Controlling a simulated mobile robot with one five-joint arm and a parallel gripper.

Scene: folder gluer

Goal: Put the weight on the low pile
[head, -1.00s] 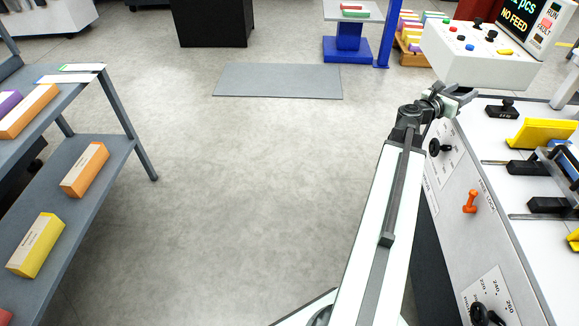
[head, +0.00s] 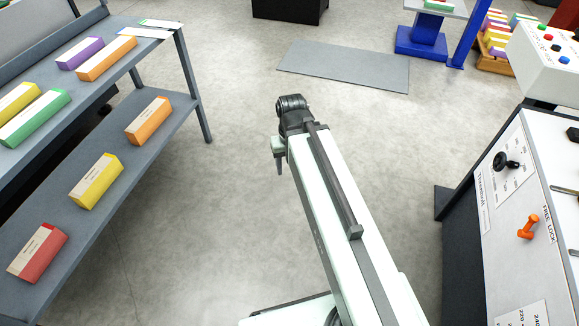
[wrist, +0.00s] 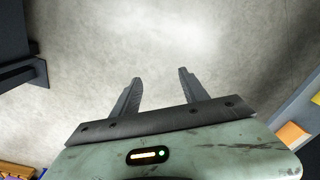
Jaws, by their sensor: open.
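My gripper (wrist: 160,75) is open and empty in the wrist view, with bare floor beyond its two dark fingers. In the head view it (head: 279,165) hangs over the open floor between the shelf rack and the machine. A small black block (head: 573,134) shows only in part at the right edge, on the machine's white top. It may be the weight, but I cannot tell for sure. My gripper is well to the left of it. I cannot make out a low pile.
A grey shelf rack (head: 185,75) at left holds several coloured cartons, such as a red one (head: 37,252) and a yellow one (head: 96,181). The white machine (head: 510,240) stands at right. A grey mat (head: 345,66) lies ahead. The floor between is clear.

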